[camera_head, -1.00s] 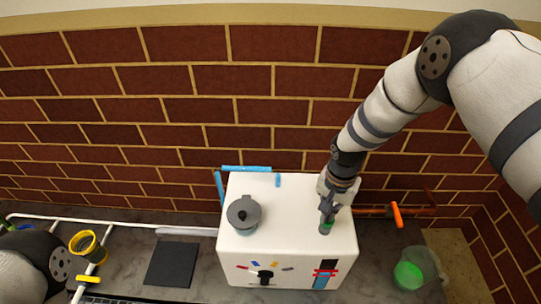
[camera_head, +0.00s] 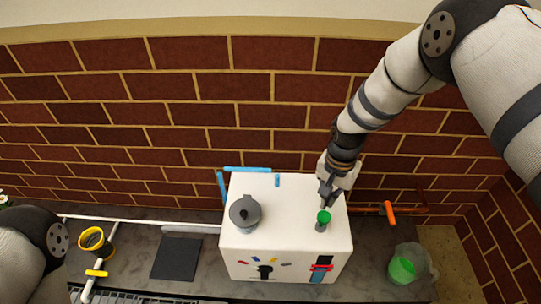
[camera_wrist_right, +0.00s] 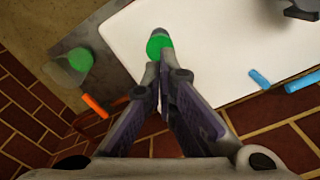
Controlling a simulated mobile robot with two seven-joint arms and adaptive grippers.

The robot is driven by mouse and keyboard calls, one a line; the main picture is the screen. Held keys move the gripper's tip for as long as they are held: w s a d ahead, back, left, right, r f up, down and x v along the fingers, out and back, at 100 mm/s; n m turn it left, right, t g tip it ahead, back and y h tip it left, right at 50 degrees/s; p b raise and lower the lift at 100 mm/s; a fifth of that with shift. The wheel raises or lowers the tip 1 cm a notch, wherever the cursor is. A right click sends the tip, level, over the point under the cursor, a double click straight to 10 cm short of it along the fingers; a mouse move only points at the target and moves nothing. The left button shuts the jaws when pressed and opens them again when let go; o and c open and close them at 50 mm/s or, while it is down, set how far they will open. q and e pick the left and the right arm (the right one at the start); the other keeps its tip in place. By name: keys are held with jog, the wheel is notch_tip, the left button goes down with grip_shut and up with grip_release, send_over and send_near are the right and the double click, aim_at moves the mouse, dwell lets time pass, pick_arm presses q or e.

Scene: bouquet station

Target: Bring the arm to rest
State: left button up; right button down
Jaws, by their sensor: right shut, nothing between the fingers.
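My right gripper (camera_head: 325,203) is above the right side of the white box (camera_head: 275,215), fingers together and empty. Just in front of its fingertips, a small grey cylinder with a green top (camera_head: 323,217) stands upright on the box. In the right wrist view my shut fingers (camera_wrist_right: 158,70) point at the green top (camera_wrist_right: 159,44); I cannot tell whether they touch it. My right arm reaches in from the upper right. Part of my left arm shows at the lower left, but its gripper is out of view.
An orange valve handle (camera_head: 390,212) and a clear container with green contents (camera_head: 402,268) are at right. A dark mat (camera_head: 176,258) and yellow ring (camera_head: 95,241) are at left. A brick wall closes the back.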

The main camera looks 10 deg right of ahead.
pick_arm(q)
jog(key=w+r+p, duration=0.2)
jog(key=shift+r+t, duration=0.3)
jog(key=shift+r, duration=0.1)
pick_arm(e)
notch_tip(320, 180, up, 5)
jog(key=shift+r, duration=0.2)
jog(key=s+a+f+n+g+p, duration=0.1)
jog(key=s+f+n+p, duration=0.2)
jog(key=s, duration=0.8)
pick_arm(q)
jog(key=w+r+t+p, duration=0.2)
jog(key=w+r+p, duration=0.2)
jog(key=w+r, duration=0.3)
jog(key=shift+r+t, duration=0.35)
jog(key=shift+t, duration=0.05)
pick_arm(e)
jog(key=s+r+n, duration=0.2)
jog(key=s, duration=1.3)
jog(key=s+r+n+g, duration=0.1)
jog(key=s+r+n, duration=0.1)
jog(key=s, duration=1.4)
jog(key=shift+s+r+n, duration=0.15)
jog(key=shift+n, duration=0.65)
jog(key=shift+a, duration=0.1)
pick_arm(q)
jog(key=shift+s, duration=0.1)
